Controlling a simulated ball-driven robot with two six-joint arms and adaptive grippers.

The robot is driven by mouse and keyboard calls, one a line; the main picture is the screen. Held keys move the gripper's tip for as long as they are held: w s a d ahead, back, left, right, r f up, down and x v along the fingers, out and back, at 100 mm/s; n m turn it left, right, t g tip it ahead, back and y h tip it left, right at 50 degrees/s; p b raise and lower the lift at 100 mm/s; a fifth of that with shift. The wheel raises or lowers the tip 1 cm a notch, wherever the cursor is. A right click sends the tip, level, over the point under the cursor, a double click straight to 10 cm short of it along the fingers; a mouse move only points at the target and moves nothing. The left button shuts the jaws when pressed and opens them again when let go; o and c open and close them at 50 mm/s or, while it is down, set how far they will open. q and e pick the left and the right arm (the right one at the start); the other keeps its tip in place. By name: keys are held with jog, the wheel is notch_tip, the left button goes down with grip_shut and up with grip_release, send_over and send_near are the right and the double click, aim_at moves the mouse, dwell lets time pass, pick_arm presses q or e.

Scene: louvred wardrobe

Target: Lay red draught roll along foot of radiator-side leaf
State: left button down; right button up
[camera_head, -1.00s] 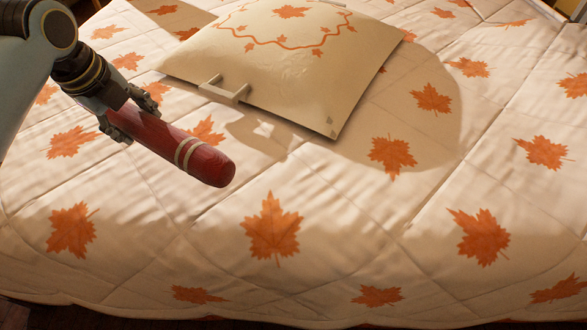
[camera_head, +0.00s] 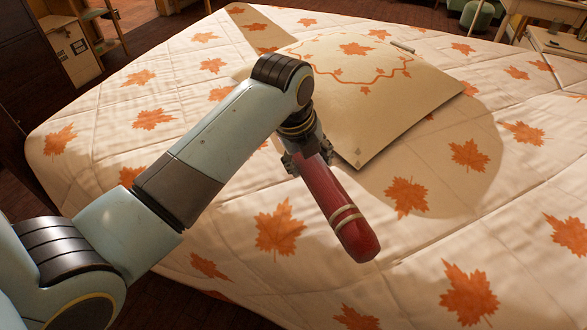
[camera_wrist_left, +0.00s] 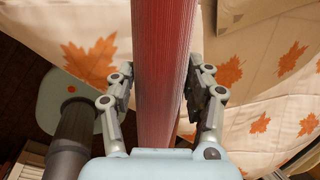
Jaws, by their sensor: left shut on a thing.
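The red draught roll (camera_head: 333,205), a long red cylinder with two pale bands near its rounded near end, is held above the quilted bed. My left gripper (camera_head: 305,160) is shut on it near its far end in the head view. In the left wrist view the roll (camera_wrist_left: 163,70) runs upright between the two fingers of the gripper (camera_wrist_left: 163,100). My right gripper is not in view. No radiator or wardrobe leaf can be told for certain in these frames.
The bed (camera_head: 400,290) has a cream quilt with orange maple leaves. A carton (camera_head: 70,50) and a wooden stand (camera_head: 105,30) are at the upper left. A table (camera_head: 555,40) and green stool (camera_head: 478,15) are at the upper right.

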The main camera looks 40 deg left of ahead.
pick_arm(q)
jog(key=w+a+f, duration=0.1)
jog(key=a, duration=0.1)
jog(key=w+a+f, duration=0.1)
jog(key=a+f, duration=0.1)
jog(key=w+a+f+b, duration=0.1)
jog(key=a, duration=0.1)
jog(key=shift+a+f, duration=0.15)
jog(key=shift+a, duration=0.15)
jog(key=shift+f+b, duration=0.3)
jog(key=shift+f, duration=1.7)
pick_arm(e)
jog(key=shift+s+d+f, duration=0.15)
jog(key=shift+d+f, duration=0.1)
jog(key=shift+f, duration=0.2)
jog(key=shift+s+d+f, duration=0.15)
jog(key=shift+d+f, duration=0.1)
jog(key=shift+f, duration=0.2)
pick_arm(q)
jog(key=c, duration=0.9)
grip_release()
jog(key=shift+f, duration=0.15)
jog(key=o, duration=0.4)
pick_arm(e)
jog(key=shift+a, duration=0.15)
